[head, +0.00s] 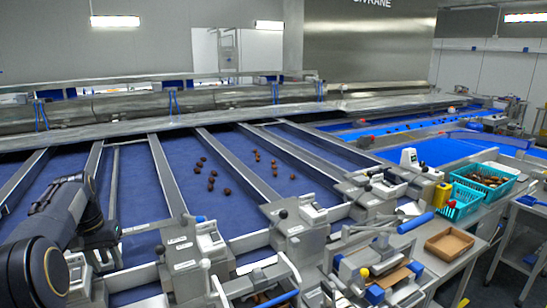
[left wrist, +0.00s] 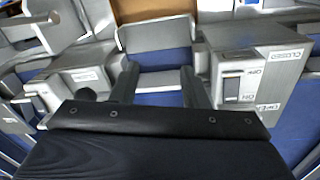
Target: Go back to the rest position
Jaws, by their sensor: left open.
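My left arm comes in at the left of the head view, bent over the near end of the sorting lanes. Its left gripper (left wrist: 157,84) shows in the left wrist view with two dark fingers apart and nothing between them. It hangs above the grey metal lane-end fittings (left wrist: 255,75), with a blue strip between them. In the head view the gripper is small and partly hidden behind the arm. My right gripper is in neither view.
Blue lanes (head: 184,176) with metal dividers hold several brown dates (head: 212,181). Metal fittings (head: 300,222) line the near edge.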

